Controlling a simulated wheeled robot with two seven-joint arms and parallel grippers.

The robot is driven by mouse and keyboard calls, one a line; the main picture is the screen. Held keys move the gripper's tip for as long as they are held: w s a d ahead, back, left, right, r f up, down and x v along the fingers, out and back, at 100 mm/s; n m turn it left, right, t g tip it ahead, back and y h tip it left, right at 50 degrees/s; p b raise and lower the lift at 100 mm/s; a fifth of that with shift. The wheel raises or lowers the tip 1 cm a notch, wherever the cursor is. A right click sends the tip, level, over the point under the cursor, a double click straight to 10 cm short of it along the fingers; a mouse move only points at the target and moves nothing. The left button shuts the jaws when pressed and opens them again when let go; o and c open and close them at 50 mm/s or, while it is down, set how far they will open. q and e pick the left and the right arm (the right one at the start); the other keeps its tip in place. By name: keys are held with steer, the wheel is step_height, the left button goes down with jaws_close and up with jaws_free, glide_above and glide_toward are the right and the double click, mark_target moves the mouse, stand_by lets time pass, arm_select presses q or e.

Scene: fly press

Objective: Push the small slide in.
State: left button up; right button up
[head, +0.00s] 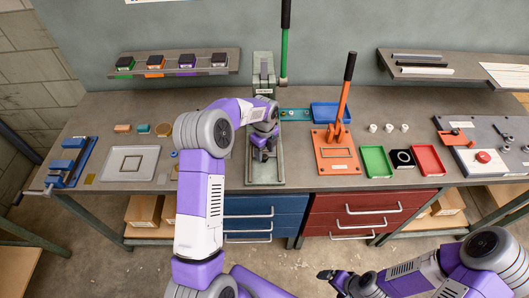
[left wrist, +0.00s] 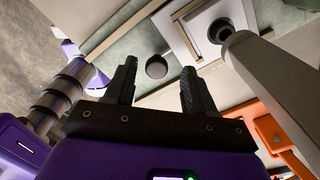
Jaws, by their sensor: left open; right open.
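The fly press (head: 263,75) stands at the middle of the bench, with a grey-green base (head: 266,178) and a tall green-handled lever (head: 285,50). My left gripper (head: 262,154) is over this base and hides part of it. In the left wrist view, my open left gripper (left wrist: 160,68) has a dark round knob (left wrist: 156,66) showing between its fingers; I cannot tell whether they touch it. A pale square plate with a dark round hole (left wrist: 205,28) lies beyond. I cannot clearly make out the small slide. My right gripper (head: 332,280) is open and empty, low in front of the bench.
A thick pale post (left wrist: 275,85) stands close on the right in the left wrist view. An orange lever press (head: 335,150) stands right of the fly press, with a blue tray (head: 331,113) behind it. A flat grey tray (head: 112,172) lies left.

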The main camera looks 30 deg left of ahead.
arm_select(q)
step_height(320, 180, up, 6)
steer(key=shift+r, duration=0.15)
stand_by(0.6)
